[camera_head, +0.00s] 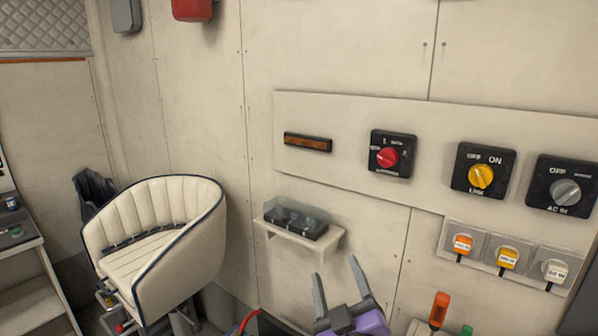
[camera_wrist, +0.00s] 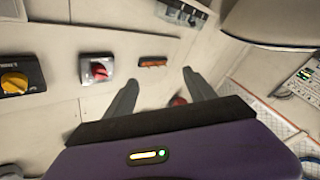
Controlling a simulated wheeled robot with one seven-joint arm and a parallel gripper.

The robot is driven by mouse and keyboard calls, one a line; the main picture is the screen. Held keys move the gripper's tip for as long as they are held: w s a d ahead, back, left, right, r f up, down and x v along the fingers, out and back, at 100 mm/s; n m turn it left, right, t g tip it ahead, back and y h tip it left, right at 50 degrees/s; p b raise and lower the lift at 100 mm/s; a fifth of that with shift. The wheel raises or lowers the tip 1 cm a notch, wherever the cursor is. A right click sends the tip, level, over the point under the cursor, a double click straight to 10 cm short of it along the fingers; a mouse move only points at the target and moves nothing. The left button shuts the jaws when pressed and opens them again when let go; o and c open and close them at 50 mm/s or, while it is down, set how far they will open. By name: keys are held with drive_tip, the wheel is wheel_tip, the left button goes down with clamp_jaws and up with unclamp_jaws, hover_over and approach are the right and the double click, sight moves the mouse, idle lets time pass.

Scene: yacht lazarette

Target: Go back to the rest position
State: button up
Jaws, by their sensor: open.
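My gripper (camera_head: 337,282) is at the bottom middle of the head view, with its two grey fingers spread apart and pointing up. Its body is purple. In the wrist view my gripper (camera_wrist: 158,88) also shows open, with nothing between the fingers. It is in front of the wall, below the switch panel (camera_head: 345,165) and to the lower right of a small shelf (camera_head: 335,241). It appears apart from both.
The panel carries a red-knob switch (camera_head: 388,157), a yellow-knob switch (camera_head: 481,176) and a grey-knob switch (camera_head: 565,192). Tagged plugs (camera_head: 507,257) hang below. A cream seat (camera_head: 160,255) stands left. Orange-handled (camera_head: 439,308) and green-handled tools are at the lower right.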

drive_tip(key=s+d+f+m+g+b, duration=0.1)
drive_tip(key=s+d+f, duration=0.3)
drive_tip(key=s, duration=1.1)
drive_tip(key=s+d+f+m+g+h+b, duration=0.1)
drive_tip(key=s+d+f+m, duration=0.3)
drive_tip(key=s, duration=1.1)
drive_tip(key=s+d+f+m+g+h+b, duration=0.1)
drive_tip(key=s+d+f, duration=0.4)
drive_tip(key=s, duration=1)
wheel_tip(320, 180, down, 4)
drive_tip(key=shift+s+r+m+g, duration=0.1)
drive_tip(key=shift+s+m+g, duration=0.25)
drive_tip(key=shift+m+g, duration=0.6)
